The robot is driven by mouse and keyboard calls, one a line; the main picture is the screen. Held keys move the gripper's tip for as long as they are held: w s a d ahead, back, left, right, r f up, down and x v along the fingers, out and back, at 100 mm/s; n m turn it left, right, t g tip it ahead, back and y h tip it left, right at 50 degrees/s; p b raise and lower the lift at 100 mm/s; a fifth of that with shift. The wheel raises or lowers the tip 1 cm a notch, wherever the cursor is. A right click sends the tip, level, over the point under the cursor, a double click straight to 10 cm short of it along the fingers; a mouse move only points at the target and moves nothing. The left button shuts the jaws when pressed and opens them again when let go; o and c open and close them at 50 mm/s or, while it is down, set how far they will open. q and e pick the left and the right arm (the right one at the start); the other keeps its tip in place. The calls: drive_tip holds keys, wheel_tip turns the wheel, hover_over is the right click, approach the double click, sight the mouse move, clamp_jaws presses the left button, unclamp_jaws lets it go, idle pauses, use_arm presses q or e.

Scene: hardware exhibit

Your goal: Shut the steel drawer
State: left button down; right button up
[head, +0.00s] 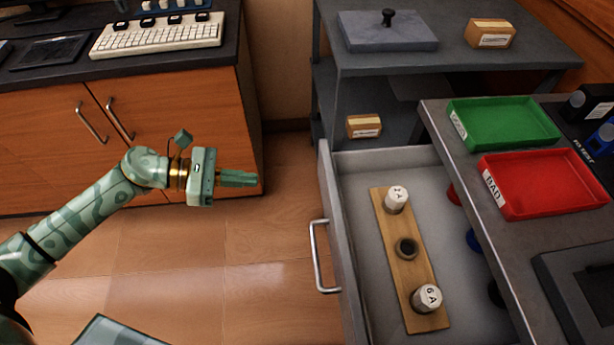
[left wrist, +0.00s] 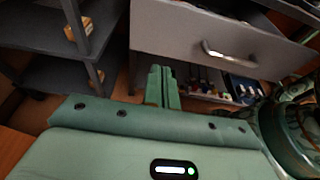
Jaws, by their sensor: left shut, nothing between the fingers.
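The steel drawer (head: 349,263) stands pulled open from the grey bench on the right of the head view. Its bar handle (head: 317,257) is on the front panel, facing left. The drawer front (left wrist: 185,38) and its handle (left wrist: 230,54) also show in the left wrist view. Inside lies a wooden strip (head: 408,262) with two white labelled plugs and a dark ring. My left gripper (head: 252,179) is shut and empty, left of the drawer front and apart from it; its fingers (left wrist: 164,88) show in the left wrist view. My right gripper is not in view.
A green tray (head: 505,123) and a red tray (head: 545,184) sit on the bench top. A grey shelf (head: 450,62) with small boxes stands behind the drawer. A wooden cabinet (head: 150,130) is at the left. The floor before the drawer is clear.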

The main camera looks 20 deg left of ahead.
sight(322, 182)
use_arm(q)
drive_tip(key=x, duration=0.4)
drive_tip(key=b+x, duration=0.1)
drive_tip(key=x, duration=0.3)
drive_tip(key=r+b+x, duration=0.1)
drive_tip(key=x, duration=0.3)
drive_tip(key=shift+w+d, duration=0.1)
drive_tip(key=shift+d, duration=0.05)
drive_tip(key=shift+w+d, duration=0.15)
drive_tip(key=shift+d, duration=0.25)
drive_tip(key=shift+d, duration=0.1)
